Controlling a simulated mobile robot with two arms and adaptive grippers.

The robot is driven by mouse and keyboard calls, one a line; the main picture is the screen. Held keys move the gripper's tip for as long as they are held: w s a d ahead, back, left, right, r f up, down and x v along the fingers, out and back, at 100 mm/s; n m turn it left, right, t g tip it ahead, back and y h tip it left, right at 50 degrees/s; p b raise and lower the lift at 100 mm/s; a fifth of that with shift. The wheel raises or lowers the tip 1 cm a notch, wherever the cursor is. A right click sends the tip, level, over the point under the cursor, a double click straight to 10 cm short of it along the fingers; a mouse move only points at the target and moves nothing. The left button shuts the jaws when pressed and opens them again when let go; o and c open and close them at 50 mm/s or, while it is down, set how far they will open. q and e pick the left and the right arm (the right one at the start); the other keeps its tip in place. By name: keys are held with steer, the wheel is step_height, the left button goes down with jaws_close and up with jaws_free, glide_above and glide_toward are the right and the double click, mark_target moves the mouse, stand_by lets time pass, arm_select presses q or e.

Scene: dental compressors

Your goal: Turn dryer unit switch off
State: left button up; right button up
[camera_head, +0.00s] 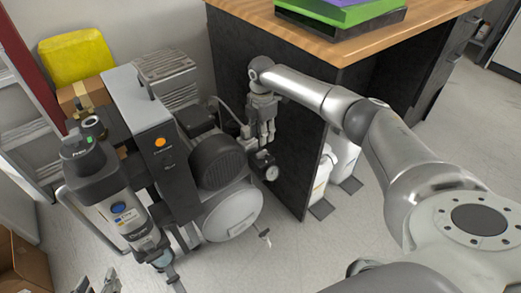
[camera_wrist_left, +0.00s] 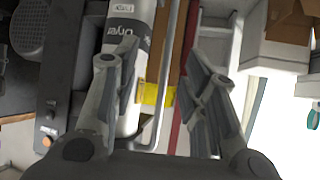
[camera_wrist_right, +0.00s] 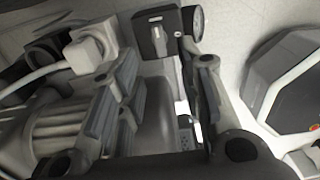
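The dryer unit (camera_head: 118,210) is a grey-and-black cylinder at the left of the compressor; its lettered body (camera_wrist_left: 128,38) shows in the left wrist view. A dark panel beside it carries a round orange switch or lamp (camera_head: 160,142); an orange spot (camera_wrist_left: 46,141) shows in the left wrist view. I cannot tell its on or off state. My left gripper (camera_wrist_left: 165,70) is open and empty, in front of the dryer. My right gripper (camera_head: 265,132) is open and empty, just above a black box with a grey knob (camera_wrist_right: 157,35) and a gauge (camera_wrist_right: 197,22).
The compressor's motor (camera_head: 218,160) and tank (camera_head: 232,212) stand between the dryer and a black-sided desk (camera_head: 285,150) with a wooden top. White bottles (camera_head: 340,155) stand under the desk. Floor in front right of the tank is clear.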

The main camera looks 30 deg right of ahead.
steer(key=b, duration=0.1)
glide_above(261, 152)
step_height(261, 152, down, 4)
steer(key=shift+s+f, duration=0.1)
steer(key=shift+s, duration=0.05)
step_height(261, 152, down, 4)
steer(key=shift+r+b, duration=0.2)
steer(key=shift+b, duration=0.55)
arm_select(q)
steer(key=w+d+r+t+h, duration=0.1)
steer(key=w+r+t, duration=0.1)
steer(key=r, duration=0.4)
steer(key=w+d+r+t+h, duration=0.1)
steer(key=w+d+r+t, duration=0.1)
steer(key=r+t, duration=0.3)
steer(key=shift+w+r+h, duration=0.3)
steer(key=shift+w+r, duration=0.05)
steer(key=shift+w, duration=0.1)
arm_select(e)
steer(key=shift+f, duration=0.3)
steer(key=shift+c, duration=0.3)
jaws_close()
